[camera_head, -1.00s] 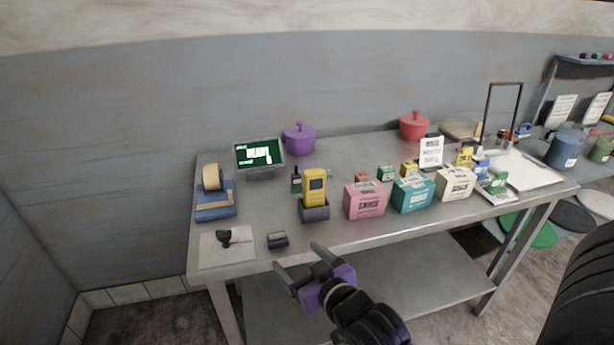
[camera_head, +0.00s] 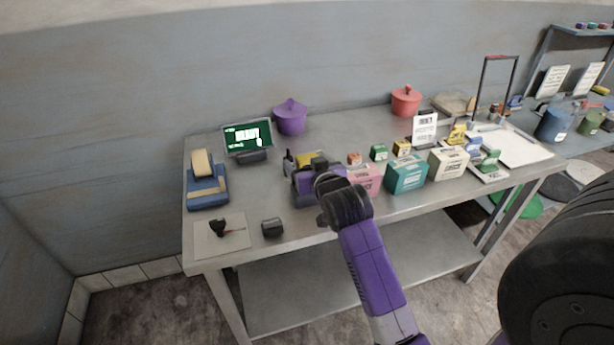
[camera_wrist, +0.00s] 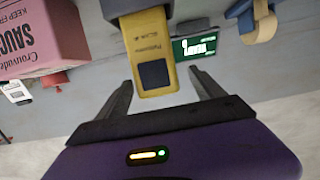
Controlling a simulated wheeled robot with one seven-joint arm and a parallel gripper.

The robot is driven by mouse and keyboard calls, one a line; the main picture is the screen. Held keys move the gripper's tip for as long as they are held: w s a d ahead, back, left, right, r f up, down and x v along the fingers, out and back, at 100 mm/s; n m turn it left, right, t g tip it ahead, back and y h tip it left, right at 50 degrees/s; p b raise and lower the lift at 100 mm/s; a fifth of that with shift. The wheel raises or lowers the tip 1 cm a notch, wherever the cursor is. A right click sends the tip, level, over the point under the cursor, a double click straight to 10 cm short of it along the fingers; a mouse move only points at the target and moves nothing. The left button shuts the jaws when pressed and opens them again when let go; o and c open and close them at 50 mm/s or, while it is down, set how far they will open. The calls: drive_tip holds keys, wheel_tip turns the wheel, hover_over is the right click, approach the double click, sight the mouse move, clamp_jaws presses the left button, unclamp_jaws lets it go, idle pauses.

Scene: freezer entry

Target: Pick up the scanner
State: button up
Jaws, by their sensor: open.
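The yellow scanner (camera_wrist: 150,50) stands in its dark grey cradle (camera_wrist: 137,7), with its dark screen facing my gripper in the wrist view. In the head view only the scanner's yellow top (camera_head: 304,159) shows above my gripper, which hides most of it and of the cradle. My gripper (camera_wrist: 165,90) is open, with one finger on each side of the scanner's top end. The fingers look apart from the scanner, with a gap on both sides.
A pink box (camera_head: 364,180) stands just right of the scanner. A green-screened monitor (camera_head: 247,139) and purple pot (camera_head: 290,117) are behind. A tape dispenser (camera_head: 207,188) and small dark block (camera_head: 272,228) are left.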

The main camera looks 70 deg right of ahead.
drive_tip(key=x, duration=0.4)
drive_tip(key=shift+s+d+p, duration=0.1)
drive_tip(key=shift+p, duration=0.25)
drive_tip(key=c, duration=1.7)
